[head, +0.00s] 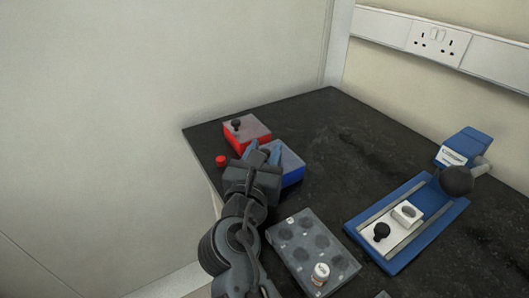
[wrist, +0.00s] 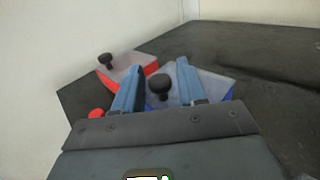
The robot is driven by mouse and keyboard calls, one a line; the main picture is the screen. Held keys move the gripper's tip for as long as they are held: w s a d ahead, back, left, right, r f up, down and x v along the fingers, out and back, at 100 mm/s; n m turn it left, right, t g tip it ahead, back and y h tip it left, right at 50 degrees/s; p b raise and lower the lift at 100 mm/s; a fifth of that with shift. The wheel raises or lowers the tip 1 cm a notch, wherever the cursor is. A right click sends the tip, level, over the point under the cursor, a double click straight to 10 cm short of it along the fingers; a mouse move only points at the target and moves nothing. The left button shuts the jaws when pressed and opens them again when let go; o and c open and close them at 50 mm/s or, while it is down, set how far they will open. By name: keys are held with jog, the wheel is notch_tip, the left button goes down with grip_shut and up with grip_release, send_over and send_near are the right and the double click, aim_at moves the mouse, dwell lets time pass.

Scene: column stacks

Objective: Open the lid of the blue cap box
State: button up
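The blue cap box (head: 291,166) has a grey lid and stands on the dark bench. In the wrist view its grey lid (wrist: 208,86) is on, with a black knob (wrist: 160,86) on top. My gripper (head: 264,150) is over the box's left part in the head view and hides the knob there. In the wrist view, my gripper (wrist: 156,77) is open, with its two blue fingers on either side of the knob and gaps between. I cannot tell whether the fingertips are level with the knob.
A red box (head: 247,134) with a grey lid and black knob stands just behind and left. A red cap (head: 221,161) lies near the bench's left edge. A grey tray with round wells (head: 297,262) and a blue railed fixture (head: 409,232) are to the right. The back bench is clear.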

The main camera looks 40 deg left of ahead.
grip_shut()
jog(key=shift+r, duration=0.1)
dwell(0.4)
